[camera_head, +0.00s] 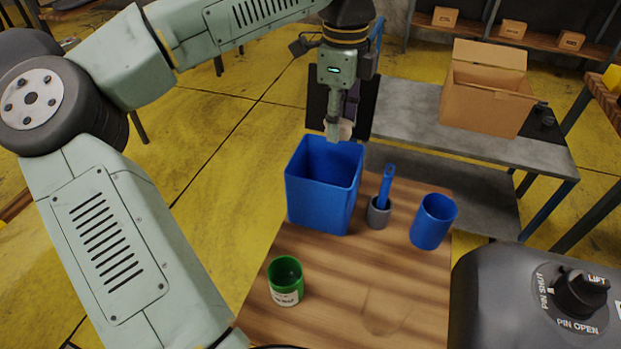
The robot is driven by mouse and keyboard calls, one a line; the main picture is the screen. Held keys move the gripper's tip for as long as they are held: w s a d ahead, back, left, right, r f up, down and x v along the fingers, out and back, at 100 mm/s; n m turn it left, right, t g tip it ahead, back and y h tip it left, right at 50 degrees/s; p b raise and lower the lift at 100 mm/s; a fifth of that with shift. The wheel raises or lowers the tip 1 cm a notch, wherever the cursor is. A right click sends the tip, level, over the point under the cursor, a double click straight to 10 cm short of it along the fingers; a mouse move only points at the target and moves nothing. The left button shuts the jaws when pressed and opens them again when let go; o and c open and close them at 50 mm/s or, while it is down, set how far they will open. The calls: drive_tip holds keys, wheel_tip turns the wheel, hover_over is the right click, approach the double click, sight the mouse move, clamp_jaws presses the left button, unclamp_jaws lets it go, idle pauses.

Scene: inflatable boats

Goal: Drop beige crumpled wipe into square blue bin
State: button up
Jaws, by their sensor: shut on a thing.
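My gripper (338,125) points down above the back part of the square blue bin (318,196). It is shut on a small beige crumpled wipe (346,129), which shows at the fingertips just above the bin's rim. The wipe is partly hidden by the fingers. The bin stands upright at the back left of the wooden table (330,265). Its floor is hidden from this view.
A grey cup (378,214) holding a blue-handled tool (386,185) stands right of the bin. A round blue container (433,222) is further right. A green labelled can (286,281) stands in front. A grey bench (410,125) with an open cardboard box (485,100) is behind.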

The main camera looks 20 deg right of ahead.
drive_tip(key=shift+f, duration=0.1)
drive_tip(key=shift+f+b, duration=1.85)
drive_tip(key=shift+f, duration=1.05)
drive_tip(key=o, duration=0.8)
drive_tip(key=shift+o, duration=0.2)
drive_tip(key=shift+r, duration=0.1)
wheel_tip(320, 180, up, 12)
drive_tip(key=shift+f, duration=0.1)
